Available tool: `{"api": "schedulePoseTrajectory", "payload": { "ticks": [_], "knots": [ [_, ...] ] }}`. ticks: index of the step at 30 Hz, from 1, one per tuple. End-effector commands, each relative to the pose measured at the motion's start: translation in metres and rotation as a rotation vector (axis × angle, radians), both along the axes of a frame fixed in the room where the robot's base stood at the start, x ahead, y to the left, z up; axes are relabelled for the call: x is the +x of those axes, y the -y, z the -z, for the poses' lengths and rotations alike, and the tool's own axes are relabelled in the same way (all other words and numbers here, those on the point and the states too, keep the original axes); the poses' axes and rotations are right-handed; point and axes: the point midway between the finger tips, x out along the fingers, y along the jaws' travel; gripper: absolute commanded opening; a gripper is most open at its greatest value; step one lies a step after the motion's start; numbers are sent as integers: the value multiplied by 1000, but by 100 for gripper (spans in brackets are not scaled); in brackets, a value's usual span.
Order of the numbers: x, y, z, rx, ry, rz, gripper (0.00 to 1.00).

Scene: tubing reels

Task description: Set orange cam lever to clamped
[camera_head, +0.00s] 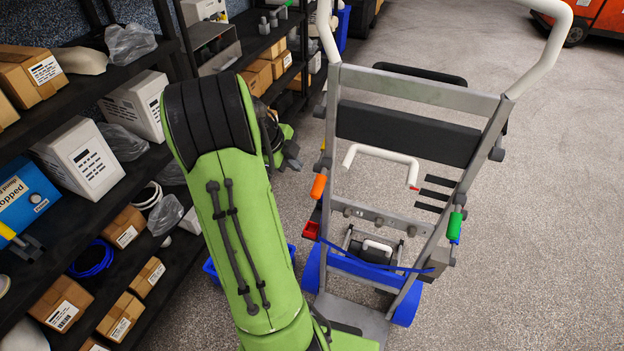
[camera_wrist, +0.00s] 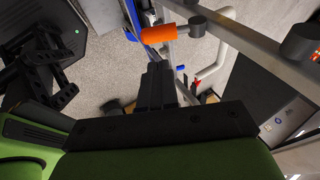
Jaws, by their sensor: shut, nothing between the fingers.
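The orange cam lever (camera_head: 318,187) sits on the left upright of a grey hand-truck frame (camera_head: 333,120), its handle tilted a little off vertical. In the wrist view the orange lever (camera_wrist: 160,33) lies across the picture just beyond my fingertips. My gripper (camera_wrist: 159,68) is shut and empty, with its dark fingers together. A small gap seems to show between the fingertips and the lever; contact cannot be told for sure. In the head view my gripper (camera_head: 294,160) is partly hidden behind my green arm, left of the frame and slightly above the lever.
A green lever (camera_head: 455,225) is on the right upright. A red part (camera_head: 311,230) sits below the orange lever. A white bent handle (camera_head: 380,152) spans the frame's middle. Shelves with boxes (camera_head: 65,300) stand at left. Open floor (camera_head: 560,200) lies at right.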

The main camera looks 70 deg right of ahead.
Motion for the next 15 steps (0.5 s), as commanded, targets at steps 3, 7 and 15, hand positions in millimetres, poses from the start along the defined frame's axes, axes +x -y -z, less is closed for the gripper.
{"api": "schedulePoseTrajectory", "payload": {
  "ticks": [3, 7, 15],
  "knots": [
    [-9, 9, 24, 6, -3, 2, 0],
    [-17, 21, 48, 7, -2, 1, 0],
    [-31, 40, 90, 2, -1, 0, 0]
  ]
}}
